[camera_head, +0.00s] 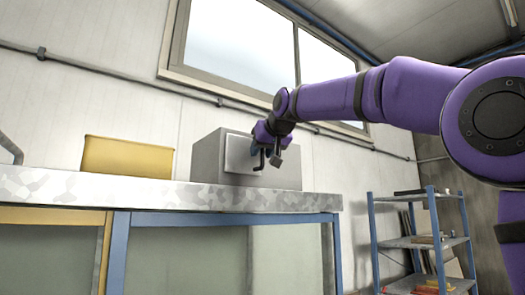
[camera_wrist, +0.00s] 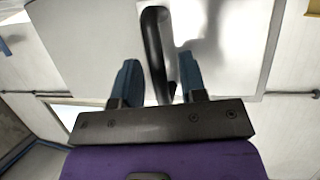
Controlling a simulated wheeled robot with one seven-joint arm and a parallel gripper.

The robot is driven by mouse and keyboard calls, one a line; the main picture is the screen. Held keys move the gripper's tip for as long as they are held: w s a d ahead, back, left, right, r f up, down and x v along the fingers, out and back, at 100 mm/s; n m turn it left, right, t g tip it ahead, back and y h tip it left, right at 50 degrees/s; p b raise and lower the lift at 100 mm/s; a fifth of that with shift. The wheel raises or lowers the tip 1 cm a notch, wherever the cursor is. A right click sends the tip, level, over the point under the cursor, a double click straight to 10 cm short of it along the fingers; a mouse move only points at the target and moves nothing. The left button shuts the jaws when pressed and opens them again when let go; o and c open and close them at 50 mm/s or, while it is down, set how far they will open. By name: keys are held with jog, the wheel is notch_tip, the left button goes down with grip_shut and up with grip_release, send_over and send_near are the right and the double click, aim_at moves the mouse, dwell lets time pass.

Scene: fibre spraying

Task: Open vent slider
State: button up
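A grey box (camera_head: 208,158) stands on the workbench, with a pale flat panel (camera_head: 238,153) on its front. I take this panel with its dark handle to be the vent slider. My gripper (camera_head: 266,148) is at the right part of the panel. In the wrist view, the black curved handle (camera_wrist: 153,45) runs down between the two blue fingers of my gripper (camera_wrist: 158,82). The fingers stand apart, with gaps seen beside the handle, so they do not look closed on it. The pale panel (camera_wrist: 225,40) also fills much of the wrist view. My gripper partly hides the handle in the head view.
The workbench (camera_head: 60,187) has a speckled top and blue legs. A yellow bin (camera_head: 127,157) stands left of the box. A blue-framed shelf rack (camera_head: 432,240) with items stands at the right. Windows and a pipe are on the wall behind.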

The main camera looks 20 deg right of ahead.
grip_shut()
jog(key=w+d, duration=0.1)
jog(key=d, duration=0.2)
jog(key=w+d, duration=0.1)
jog(key=d, duration=0.3)
jog(key=w+d, duration=0.1)
jog(key=d, duration=0.3)
jog(key=shift+w, duration=0.3)
grip_release()
jog(key=v, duration=1)
jog(key=shift+s, duration=0.35)
